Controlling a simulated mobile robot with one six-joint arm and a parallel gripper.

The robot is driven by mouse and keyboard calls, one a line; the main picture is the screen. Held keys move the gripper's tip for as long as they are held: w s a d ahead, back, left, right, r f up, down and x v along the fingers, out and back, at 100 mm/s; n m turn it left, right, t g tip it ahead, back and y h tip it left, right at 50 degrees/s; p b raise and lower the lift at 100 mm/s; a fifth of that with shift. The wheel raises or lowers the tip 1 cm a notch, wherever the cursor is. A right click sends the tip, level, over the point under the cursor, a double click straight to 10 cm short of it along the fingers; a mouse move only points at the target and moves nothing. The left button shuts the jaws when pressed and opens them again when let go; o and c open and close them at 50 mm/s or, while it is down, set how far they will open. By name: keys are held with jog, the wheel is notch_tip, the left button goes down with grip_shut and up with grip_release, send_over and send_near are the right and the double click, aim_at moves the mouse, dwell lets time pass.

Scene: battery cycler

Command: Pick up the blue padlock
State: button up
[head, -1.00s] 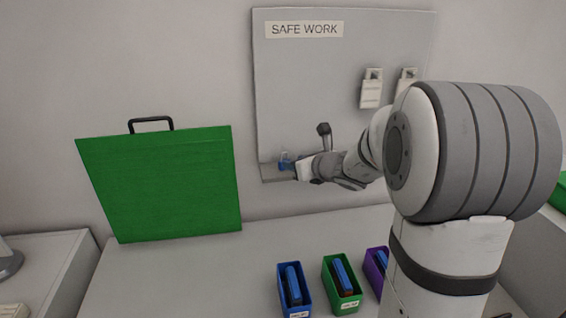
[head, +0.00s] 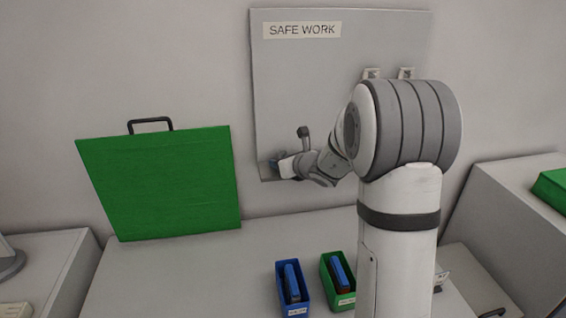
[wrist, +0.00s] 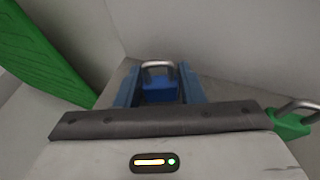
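The blue padlock (wrist: 159,88) stands upright with its silver shackle up, on a shelf at the foot of the grey board. In the wrist view it sits between the two blue fingers of my gripper (wrist: 160,84). The fingers are open on either side of it, with little room left. In the head view my gripper (head: 278,166) is at the lower left corner of the board, and the padlock is hardly visible there.
A green padlock (wrist: 290,121) is close to the right of my gripper. A grey SAFE WORK board (head: 300,75) holds pale padlocks (head: 405,74) higher up. A green panel (head: 165,185) stands at left. Blue (head: 306,290) and green bins (head: 326,275) are on the bench.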

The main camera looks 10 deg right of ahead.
jog(key=c, duration=0.7)
jog(key=shift+r, duration=0.1)
